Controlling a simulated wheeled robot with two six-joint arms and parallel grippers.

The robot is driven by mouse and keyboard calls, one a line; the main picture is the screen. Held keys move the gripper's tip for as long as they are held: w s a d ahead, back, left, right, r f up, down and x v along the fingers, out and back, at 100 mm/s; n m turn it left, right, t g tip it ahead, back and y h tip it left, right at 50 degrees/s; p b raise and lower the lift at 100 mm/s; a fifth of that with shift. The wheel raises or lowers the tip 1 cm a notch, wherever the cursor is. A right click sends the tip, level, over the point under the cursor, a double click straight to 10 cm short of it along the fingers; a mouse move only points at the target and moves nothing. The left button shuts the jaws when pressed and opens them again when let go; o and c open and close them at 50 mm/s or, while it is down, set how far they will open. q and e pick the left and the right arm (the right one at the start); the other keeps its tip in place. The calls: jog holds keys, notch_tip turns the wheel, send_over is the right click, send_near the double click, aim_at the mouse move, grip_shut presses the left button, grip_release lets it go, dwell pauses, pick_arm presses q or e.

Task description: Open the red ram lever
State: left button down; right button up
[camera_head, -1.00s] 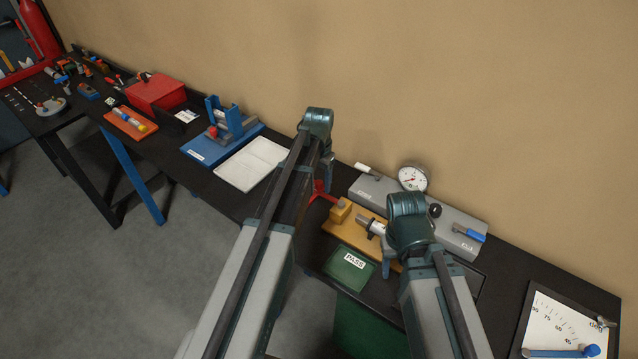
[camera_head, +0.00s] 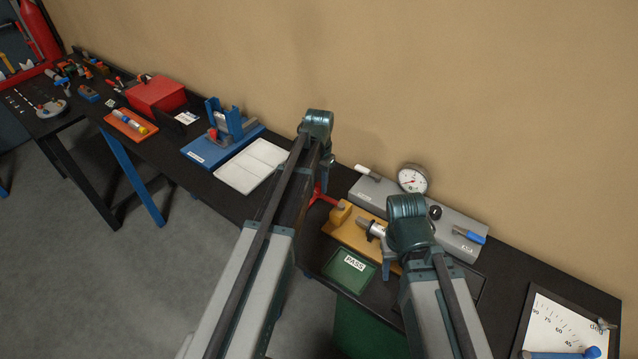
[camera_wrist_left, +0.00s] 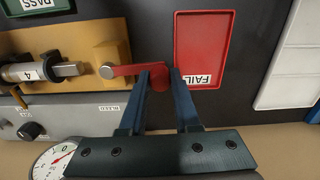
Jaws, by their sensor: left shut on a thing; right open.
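The red ram lever (camera_wrist_left: 128,70) shows in the left wrist view, running from a silver pivot on the orange-yellow block (camera_wrist_left: 103,40) to a rounded red end. My left gripper (camera_wrist_left: 167,76) has its blue fingers either side of that end and is shut on it. In the head view the red lever (camera_head: 328,199) is partly hidden behind my left arm, and my left gripper (camera_head: 322,188) is mostly hidden too. A metal cylinder marked 4 (camera_wrist_left: 30,72) lies in front of the ram block. My right gripper (camera_head: 388,268) is open above the yellow fixture, partly hidden by its wrist.
A red FAIL tray (camera_wrist_left: 205,45) lies close beside the lever's end. A green PASS tray (camera_head: 350,270) is in front of the fixture. A grey unit with a gauge (camera_head: 412,179) and blue-handled valve (camera_head: 469,234) stands behind. A white tray (camera_head: 250,165) lies left.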

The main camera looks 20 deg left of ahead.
pick_arm(q)
jog(key=shift+s, duration=0.1)
dwell(0.7)
jog(key=s+d+n, duration=0.5)
jog(key=s+n, duration=0.5)
jog(key=n, duration=0.7)
dwell(0.4)
jog(key=shift+n, duration=0.3)
jog(key=c, duration=0.6)
grip_release()
jog(key=shift+w, duration=0.1)
notch_tip(320, 180, up, 14)
jog(key=p, duration=1.4)
